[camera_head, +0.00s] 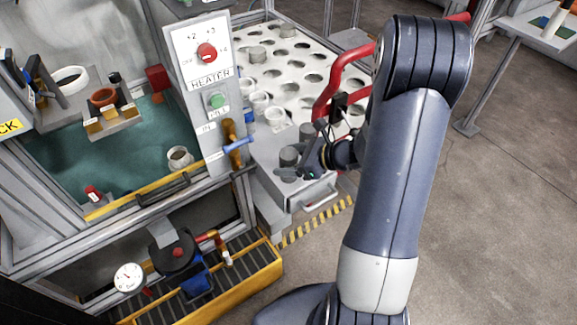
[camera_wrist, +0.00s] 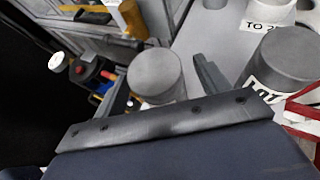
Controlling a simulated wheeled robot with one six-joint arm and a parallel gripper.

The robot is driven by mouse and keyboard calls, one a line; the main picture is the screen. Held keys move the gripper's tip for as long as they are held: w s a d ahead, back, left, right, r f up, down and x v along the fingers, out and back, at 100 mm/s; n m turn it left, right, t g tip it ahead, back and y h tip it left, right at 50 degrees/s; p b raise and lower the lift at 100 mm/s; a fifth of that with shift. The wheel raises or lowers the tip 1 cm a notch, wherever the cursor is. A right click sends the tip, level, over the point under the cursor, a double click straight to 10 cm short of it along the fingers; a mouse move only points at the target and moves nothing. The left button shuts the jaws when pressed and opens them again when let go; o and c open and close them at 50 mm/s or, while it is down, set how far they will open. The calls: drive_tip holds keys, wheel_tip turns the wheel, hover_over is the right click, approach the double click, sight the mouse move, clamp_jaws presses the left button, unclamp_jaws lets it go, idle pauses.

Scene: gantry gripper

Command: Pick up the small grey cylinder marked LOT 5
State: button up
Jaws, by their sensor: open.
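In the wrist view a plain grey cylinder (camera_wrist: 155,74) stands between the two fingers of my gripper (camera_wrist: 162,86). No marking shows on its visible side. A second grey cylinder (camera_wrist: 283,58) stands to the right, outside the fingers, with a white label whose lettering is partly hidden; I cannot read its number. In the head view my gripper (camera_head: 300,172) is low at the near end of the perforated grey-white bench, beside a grey cylinder (camera_head: 289,156). Another grey cylinder (camera_head: 308,131) stands just behind it. My gripper is open; contact with the cylinder cannot be told.
The bench top (camera_head: 292,92) has many round holes and several white cups. A red tubular handle (camera_head: 335,85) rises close to my arm. The heater panel (camera_head: 205,70) and a blue-handled valve (camera_head: 238,146) stand at left. Open floor (camera_head: 480,230) lies to the right.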

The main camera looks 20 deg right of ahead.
drive_tip(key=shift+x, duration=1.15)
drive_tip(key=c, duration=1.4)
drive_tip(key=shift+r, duration=0.1)
